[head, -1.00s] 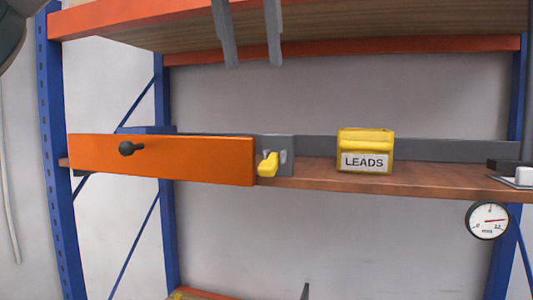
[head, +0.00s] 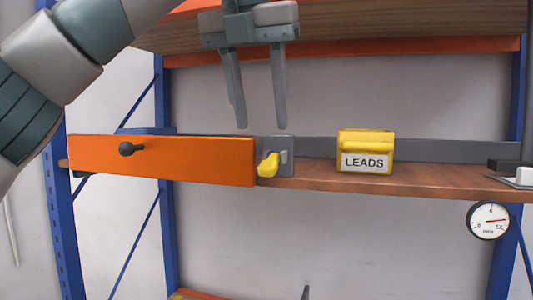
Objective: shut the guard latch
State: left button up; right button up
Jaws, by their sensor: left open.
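The yellow guard latch (head: 268,165) sits on a grey bracket (head: 287,151) at the right end of the orange guard panel (head: 190,161). The latch handle slants down to the left, its lower end by the panel's right edge. I cannot tell whether it overlaps the panel. A black knob (head: 131,149) is on the panel's left part. My left gripper (head: 261,127) is above the latch and bracket, fingers pointing down, open and empty, apart from the latch. My right gripper is not in view.
A yellow box marked LEADS (head: 366,152) stands on the wooden shelf (head: 440,182) right of the latch. A round gauge (head: 489,221) hangs below the shelf at right. An upper shelf (head: 400,35) spans above. Blue posts frame the rack.

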aim_at(268, 162)
pick_arm(q)
jog(key=p+x, duration=0.2)
jog(key=x, duration=0.6)
jog(key=shift+c, duration=0.7)
jog(key=c, duration=0.9)
